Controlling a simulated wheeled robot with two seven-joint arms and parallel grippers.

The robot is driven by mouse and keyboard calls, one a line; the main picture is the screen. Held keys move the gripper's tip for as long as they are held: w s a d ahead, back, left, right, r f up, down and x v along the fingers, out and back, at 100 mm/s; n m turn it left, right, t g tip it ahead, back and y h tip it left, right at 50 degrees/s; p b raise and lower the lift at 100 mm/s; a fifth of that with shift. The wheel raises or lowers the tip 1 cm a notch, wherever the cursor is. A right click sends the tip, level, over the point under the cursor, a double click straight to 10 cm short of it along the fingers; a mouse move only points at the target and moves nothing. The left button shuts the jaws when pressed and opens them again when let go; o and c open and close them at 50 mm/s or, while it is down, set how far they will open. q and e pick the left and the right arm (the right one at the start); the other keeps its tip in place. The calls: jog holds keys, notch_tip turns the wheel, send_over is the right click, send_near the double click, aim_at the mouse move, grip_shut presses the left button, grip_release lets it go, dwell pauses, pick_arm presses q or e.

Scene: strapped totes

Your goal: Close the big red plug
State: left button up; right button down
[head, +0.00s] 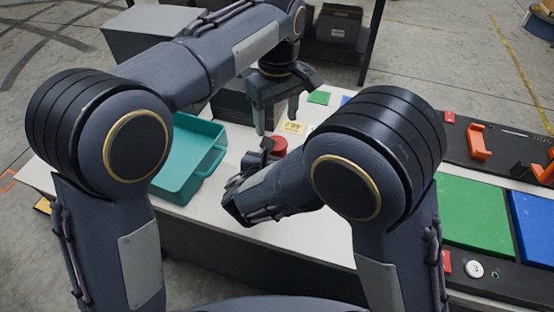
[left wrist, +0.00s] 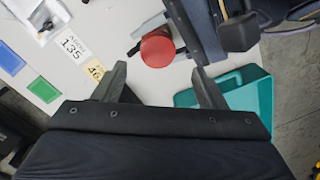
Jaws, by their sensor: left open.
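The big red plug (head: 279,146) stands on the white table top, partly hidden behind my right arm in the head view. In the left wrist view its round red top (left wrist: 157,48) shows beyond my fingertips, with grey and dark parts close around it. My left gripper (head: 275,122) is open and points down above the table near the plug. Its spread, empty fingers (left wrist: 159,68) also show in the left wrist view. My right arm reaches in low beside the plug; its fingers cannot be made out clearly.
A teal tray (head: 168,186) stands left of the plug. Number cards (left wrist: 73,46) and green (left wrist: 43,89) and blue (left wrist: 10,58) pads lie on the table. A dark panel with orange handles (head: 478,142) is at the right. My right arm crowds the space by the plug.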

aim_at(277, 139)
pick_arm(q)
jog(key=n, duration=0.5)
jog(key=shift+n, duration=0.3)
jog(key=n, duration=0.5)
jog(key=shift+r+n, duration=0.15)
jog(key=shift+n, duration=0.15)
jog(key=n, duration=0.4)
jog(key=shift+r+n, duration=0.15)
jog(key=shift+n, duration=0.25)
jog(key=n, duration=0.4)
jog(key=shift+r+n, duration=0.25)
jog(key=shift+n, duration=0.15)
jog(key=shift+f, duration=4)
